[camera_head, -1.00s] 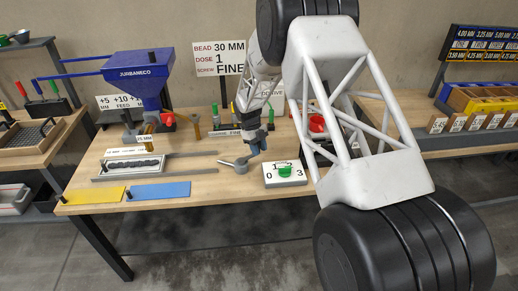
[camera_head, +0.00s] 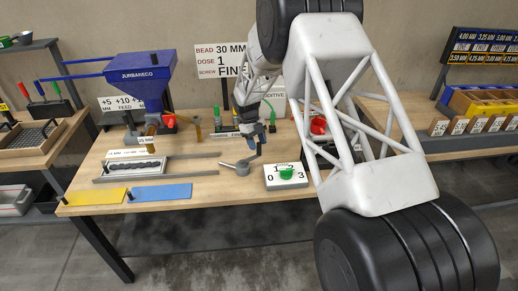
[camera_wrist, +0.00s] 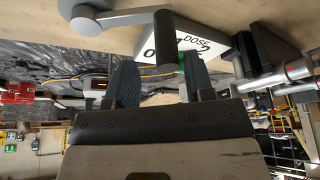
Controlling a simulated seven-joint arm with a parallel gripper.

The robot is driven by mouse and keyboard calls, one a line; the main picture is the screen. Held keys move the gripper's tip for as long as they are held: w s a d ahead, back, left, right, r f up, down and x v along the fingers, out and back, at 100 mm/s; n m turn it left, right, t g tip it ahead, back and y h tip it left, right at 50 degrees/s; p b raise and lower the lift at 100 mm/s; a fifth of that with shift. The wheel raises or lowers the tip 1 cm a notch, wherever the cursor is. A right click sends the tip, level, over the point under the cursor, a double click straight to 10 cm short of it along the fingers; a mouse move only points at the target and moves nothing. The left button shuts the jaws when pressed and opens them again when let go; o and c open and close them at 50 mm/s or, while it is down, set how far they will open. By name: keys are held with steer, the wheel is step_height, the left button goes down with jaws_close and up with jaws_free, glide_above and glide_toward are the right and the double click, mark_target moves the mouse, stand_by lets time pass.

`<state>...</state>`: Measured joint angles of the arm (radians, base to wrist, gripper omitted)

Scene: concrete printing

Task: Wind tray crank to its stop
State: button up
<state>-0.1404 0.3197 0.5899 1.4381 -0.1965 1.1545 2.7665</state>
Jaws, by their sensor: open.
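The crank has a round grey hub (camera_head: 242,168) on the table front, with a short arm reaching right to an upright dark handle (camera_head: 259,147). In the wrist view the hub (camera_wrist: 85,20) is at the upper left and the black handle (camera_wrist: 165,45) stands at the gap between my fingertips. My gripper (camera_head: 256,136) is above the handle in the head view. In the wrist view my gripper (camera_wrist: 160,78) is open, with blue-grey fingers apart and clear space beside the handle. The grey tray (camera_head: 100,178) with a dark rough strip lies left of the crank, between rails.
A white dose dial (camera_head: 286,180) with a green knob sits just right of the crank; it also shows in the wrist view (camera_wrist: 215,45). A blue hopper (camera_head: 140,75) stands behind the tray. Yellow (camera_head: 95,197) and blue (camera_head: 160,192) plates lie at the front left.

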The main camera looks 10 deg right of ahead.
steer(key=shift+v, duration=1.9)
steer(key=c, duration=0.4)
steer(key=shift+a+r+n, duration=0.1)
steer(key=shift+a+n, duration=0.25)
steer(key=shift+n, duration=0.25)
jaws_close()
steer(key=a+r+n+t+h, duration=0.1)
steer(key=a+n, duration=0.4)
steer(key=n, duration=0.5)
steer(key=a+r+n+t+h, duration=0.2)
steer(key=a+n+t+h, duration=0.1)
steer(key=n, duration=0.8)
steer(key=shift+w+a+t, duration=0.4)
steer(key=shift+a+t, duration=0.3)
steer(key=shift+a, duration=0.45)
steer(key=shift+r, duration=0.1)
